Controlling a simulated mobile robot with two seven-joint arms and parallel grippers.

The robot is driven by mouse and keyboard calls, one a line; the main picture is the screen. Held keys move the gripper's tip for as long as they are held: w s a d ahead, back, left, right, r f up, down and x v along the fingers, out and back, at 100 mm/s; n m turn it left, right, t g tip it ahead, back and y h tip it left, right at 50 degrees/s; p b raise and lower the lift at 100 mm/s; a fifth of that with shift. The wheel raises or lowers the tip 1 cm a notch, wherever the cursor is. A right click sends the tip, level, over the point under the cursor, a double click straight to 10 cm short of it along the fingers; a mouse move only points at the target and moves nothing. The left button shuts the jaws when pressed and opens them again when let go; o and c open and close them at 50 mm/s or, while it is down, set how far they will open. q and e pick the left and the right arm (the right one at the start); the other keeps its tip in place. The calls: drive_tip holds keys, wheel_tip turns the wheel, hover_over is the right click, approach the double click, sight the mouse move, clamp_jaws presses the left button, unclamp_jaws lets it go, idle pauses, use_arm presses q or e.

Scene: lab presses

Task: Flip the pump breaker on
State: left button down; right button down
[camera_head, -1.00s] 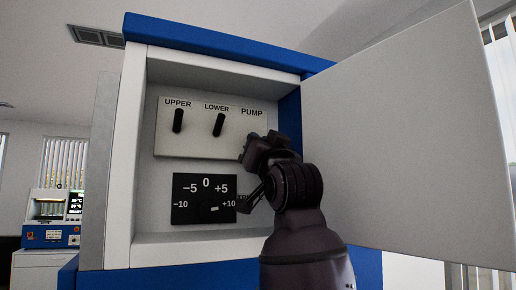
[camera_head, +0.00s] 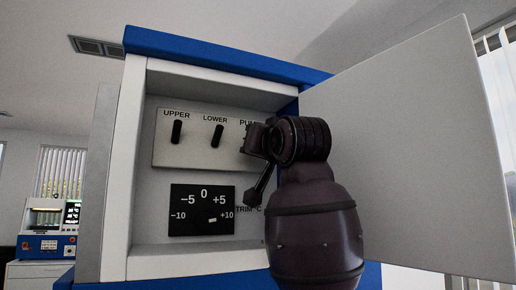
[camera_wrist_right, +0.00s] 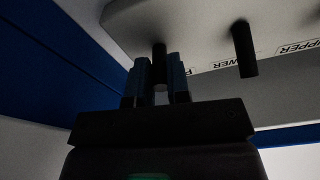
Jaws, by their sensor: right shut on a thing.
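The breaker panel (camera_head: 196,153) is a pale plate inside the open cabinet, with black levers under the labels UPPER, LOWER and PUMP. The upper lever (camera_head: 177,132) and lower lever (camera_head: 217,136) are in plain sight. My right gripper (camera_head: 250,138) hides the pump breaker and part of its label in the head view. In the right wrist view, which is turned over, my right gripper (camera_wrist_right: 159,82) is shut on the pump breaker lever (camera_wrist_right: 159,52), with one finger on each side. The lower lever (camera_wrist_right: 244,48) stands apart beside it. My left gripper is not in view.
A black trim dial plate (camera_head: 202,210) sits below the panel. The cabinet's white left wall (camera_head: 135,170) and the wide-open door (camera_head: 400,150) on the right bound the space around my right arm. Another machine (camera_head: 48,228) stands far left.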

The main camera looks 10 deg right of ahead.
drive_tip(key=c, duration=1.4)
unclamp_jaws()
drive_tip(key=shift+s, duration=0.15)
